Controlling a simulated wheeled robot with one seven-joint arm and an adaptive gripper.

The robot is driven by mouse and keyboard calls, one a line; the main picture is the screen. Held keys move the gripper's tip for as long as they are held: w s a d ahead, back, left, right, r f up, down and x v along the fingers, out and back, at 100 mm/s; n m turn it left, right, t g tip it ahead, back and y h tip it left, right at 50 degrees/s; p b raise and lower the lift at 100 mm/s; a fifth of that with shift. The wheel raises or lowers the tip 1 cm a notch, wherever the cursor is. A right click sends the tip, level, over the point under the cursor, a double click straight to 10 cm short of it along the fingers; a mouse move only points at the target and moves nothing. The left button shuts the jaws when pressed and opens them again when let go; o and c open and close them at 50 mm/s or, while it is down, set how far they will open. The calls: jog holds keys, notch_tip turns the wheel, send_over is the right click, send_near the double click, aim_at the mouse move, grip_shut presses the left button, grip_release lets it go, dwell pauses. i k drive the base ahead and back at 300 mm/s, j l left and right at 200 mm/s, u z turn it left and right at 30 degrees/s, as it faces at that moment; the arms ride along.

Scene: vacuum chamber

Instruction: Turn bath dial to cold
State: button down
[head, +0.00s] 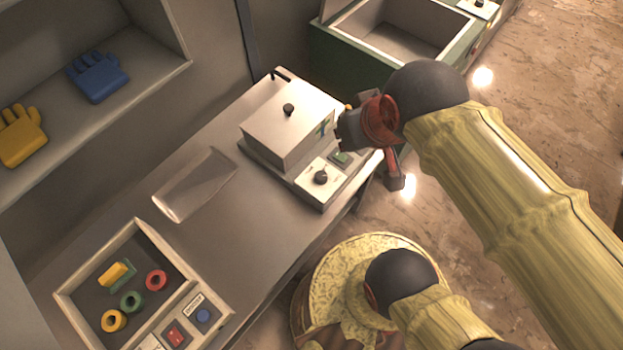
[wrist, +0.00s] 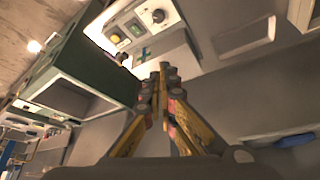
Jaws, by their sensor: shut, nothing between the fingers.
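A white lidded box, which looks like the bath (head: 290,125), stands on the grey table. Its front panel carries a dark round dial (head: 320,177) on a white plate, beside a small green switch (head: 340,158). A dark dial (wrist: 158,16) on a pale panel also shows at the top of the wrist view. I cannot read the dial's setting. My gripper (head: 347,137) is beside the right side of the box, above and right of the dial and apart from it. In the wrist view my gripper (wrist: 163,75) has its fingers together, with nothing between them.
A green chest with an open top (head: 400,35) stands behind, with another small dial (head: 479,3) on it. A clear tray (head: 195,183) and a sorting tray with coloured rings (head: 75,292) lie left on the table. Gloves (head: 98,76) sit on a shelf.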

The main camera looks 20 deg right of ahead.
aim_at(321, 177)
jog(key=k+j+z, duration=0.1)
jog(key=k, duration=0.35)
jog(key=k+j+z, duration=0.1)
jog(key=k, duration=0.4)
